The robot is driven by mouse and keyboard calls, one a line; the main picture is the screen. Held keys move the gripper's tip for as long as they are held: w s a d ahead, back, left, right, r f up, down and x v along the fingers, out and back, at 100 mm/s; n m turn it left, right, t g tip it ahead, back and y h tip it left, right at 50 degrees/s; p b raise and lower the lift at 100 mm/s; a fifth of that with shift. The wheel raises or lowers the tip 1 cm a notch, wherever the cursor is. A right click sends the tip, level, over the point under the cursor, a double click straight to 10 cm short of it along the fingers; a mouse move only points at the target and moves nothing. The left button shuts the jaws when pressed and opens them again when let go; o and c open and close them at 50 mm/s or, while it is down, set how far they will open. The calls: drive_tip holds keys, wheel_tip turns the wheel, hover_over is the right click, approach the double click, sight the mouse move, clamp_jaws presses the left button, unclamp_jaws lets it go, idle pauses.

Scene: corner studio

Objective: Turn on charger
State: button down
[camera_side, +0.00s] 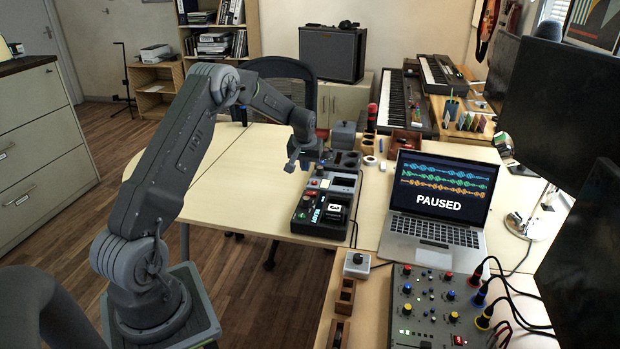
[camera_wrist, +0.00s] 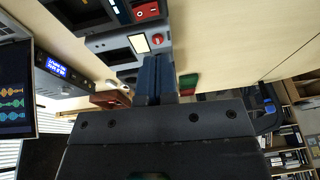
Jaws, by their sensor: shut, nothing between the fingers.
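No label that reads charger can be made out. A row of small devices stands on the wooden table. The front dark device (camera_side: 318,215) has a lit READY display. Behind it is a grey device (camera_side: 342,184) with a small red control. In the wrist view a grey device (camera_wrist: 118,44) has a lit pale panel and a red knob (camera_wrist: 157,40). Above it is a red rocker switch (camera_wrist: 146,11) on a dark device; its position is unclear. My gripper (camera_side: 297,166) is shut and empty, above the left side of the row. Its fingers (camera_wrist: 157,68) point toward the grey device in the wrist view.
A laptop (camera_side: 437,203) showing PAUSED stands right of the row. A mixer (camera_side: 445,305) with cables and a small box with a knob (camera_side: 357,264) are in front. A green and red block (camera_wrist: 188,83) lies beside the fingers. The table's left part is clear.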

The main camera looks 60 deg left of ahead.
drive_tip(key=r, duration=0.1)
drive_tip(key=s+r, duration=0.1)
drive_tip(key=r, duration=0.2)
drive_tip(key=shift+s+d+r, duration=0.1)
drive_tip(key=shift+s+d, duration=0.05)
drive_tip(key=shift+s, duration=0.15)
drive_tip(key=s+d+r+m+t, duration=0.1)
drive_tip(key=s+d+r, duration=0.2)
drive_tip(key=d+r, duration=0.3)
drive_tip(key=s+d+r+m+h, duration=0.1)
drive_tip(key=s+d+r+m, duration=0.15)
drive_tip(key=d+r, duration=0.4)
drive_tip(key=s+d+r+m+t, duration=0.1)
drive_tip(key=s+d+r, duration=0.25)
drive_tip(key=d, duration=0.55)
drive_tip(key=s+d+m+h, duration=0.1)
drive_tip(key=s+d+m, duration=0.1)
drive_tip(key=s+d, duration=0.4)
drive_tip(key=s+d+m+t, duration=0.1)
drive_tip(key=s+d+m, duration=0.1)
drive_tip(key=s+d, duration=0.5)
drive_tip(key=s, duration=0.5)
drive_tip(key=shift+s+r+t+h, duration=0.25)
drive_tip(key=shift+s+t+h, duration=0.05)
drive_tip(key=shift+h, duration=0.1)
